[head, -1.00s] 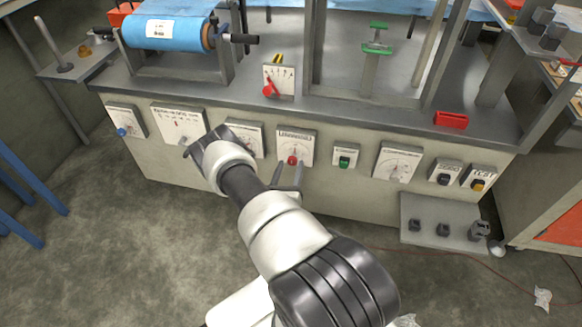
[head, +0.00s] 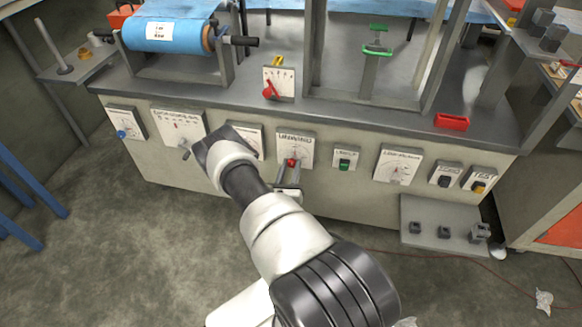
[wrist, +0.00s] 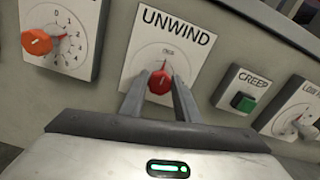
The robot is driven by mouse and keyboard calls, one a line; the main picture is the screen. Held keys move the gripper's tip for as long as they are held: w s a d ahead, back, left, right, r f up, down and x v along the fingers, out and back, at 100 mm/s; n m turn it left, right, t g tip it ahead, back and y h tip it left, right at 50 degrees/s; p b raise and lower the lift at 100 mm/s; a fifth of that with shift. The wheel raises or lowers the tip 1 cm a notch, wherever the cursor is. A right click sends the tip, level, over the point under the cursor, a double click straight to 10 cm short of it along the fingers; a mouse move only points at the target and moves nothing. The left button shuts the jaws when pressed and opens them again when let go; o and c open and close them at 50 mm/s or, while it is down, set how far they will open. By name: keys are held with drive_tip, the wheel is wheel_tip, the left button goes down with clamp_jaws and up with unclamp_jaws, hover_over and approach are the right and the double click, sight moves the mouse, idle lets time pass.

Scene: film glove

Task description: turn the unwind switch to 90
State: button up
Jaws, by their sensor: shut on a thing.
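The unwind switch is a red knob (wrist: 159,82) on a white plate (wrist: 168,42) marked UNWIND in the wrist view. In the head view the same red knob (head: 291,163) sits low on its plate on the bench front. My gripper (wrist: 159,80) is shut on the red knob, with one grey finger on each side of it. In the head view my gripper (head: 289,168) reaches the knob from below. A small red pointer mark shows above the knob on the dial. The exact scale reading is too small to tell.
An orange dial knob (wrist: 37,41) on a numbered plate is left of the unwind plate. A green CREEP button (wrist: 243,102) is close on the right, with another dial (wrist: 298,122) beyond. A red tray (head: 451,121) lies on the bench top.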

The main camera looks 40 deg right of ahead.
drive_tip(key=m+p, duration=0.1)
drive_tip(key=m, duration=0.3)
drive_tip(key=shift+m, duration=0.4)
drive_tip(key=m+p, duration=0.1)
drive_tip(key=m, duration=0.3)
drive_tip(key=shift+s+m, duration=0.1)
drive_tip(key=shift+m, duration=0.2)
drive_tip(key=m+p, duration=0.2)
drive_tip(key=m, duration=0.2)
drive_tip(key=shift+f+m+p, duration=0.1)
drive_tip(key=shift+m+p, duration=0.6)
drive_tip(key=shift+m, duration=1.4)
drive_tip(key=o, duration=1)
drive_tip(key=shift+o, duration=0.2)
